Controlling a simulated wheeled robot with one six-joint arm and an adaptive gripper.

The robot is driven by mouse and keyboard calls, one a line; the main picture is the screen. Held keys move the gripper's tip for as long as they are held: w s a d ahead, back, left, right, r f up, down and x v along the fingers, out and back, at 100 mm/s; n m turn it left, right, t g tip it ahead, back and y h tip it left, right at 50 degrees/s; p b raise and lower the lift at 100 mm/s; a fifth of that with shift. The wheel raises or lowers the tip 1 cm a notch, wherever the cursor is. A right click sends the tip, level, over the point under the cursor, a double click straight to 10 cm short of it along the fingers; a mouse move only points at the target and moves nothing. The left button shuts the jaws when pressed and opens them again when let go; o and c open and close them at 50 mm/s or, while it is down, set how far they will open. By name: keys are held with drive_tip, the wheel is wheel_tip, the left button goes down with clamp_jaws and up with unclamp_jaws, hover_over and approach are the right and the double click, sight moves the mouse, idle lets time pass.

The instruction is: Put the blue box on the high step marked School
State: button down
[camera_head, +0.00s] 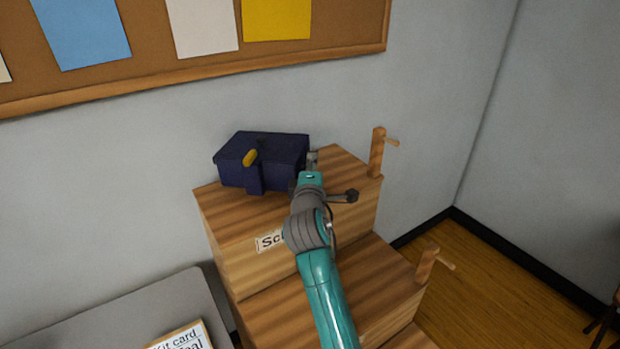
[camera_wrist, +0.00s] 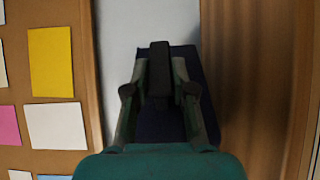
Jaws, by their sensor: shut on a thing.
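The dark blue box (camera_head: 235,174) with a yellow piece on its front is at the top wooden step (camera_head: 345,165) in the head view. The step's label (camera_head: 268,241) begins with "Sc"; my arm hides the rest. My gripper (camera_head: 312,165) is at the box's right side, shut on it. I cannot tell whether the box's underside touches the step. In the wrist view the blue box (camera_wrist: 160,125) lies between the fingers of my gripper (camera_wrist: 160,95), largely hidden by them.
A lower wooden step (camera_head: 375,285) lies in front. Wooden posts with pegs (camera_head: 377,152) stand at the right edges of the steps. A grey wall and a cork board (camera_head: 150,62) are behind. A card (camera_head: 182,338) lies at lower left.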

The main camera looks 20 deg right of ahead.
drive_tip(key=shift+f, duration=1.75)
drive_tip(key=c, duration=1)
unclamp_jaws()
drive_tip(key=v, duration=1.2)
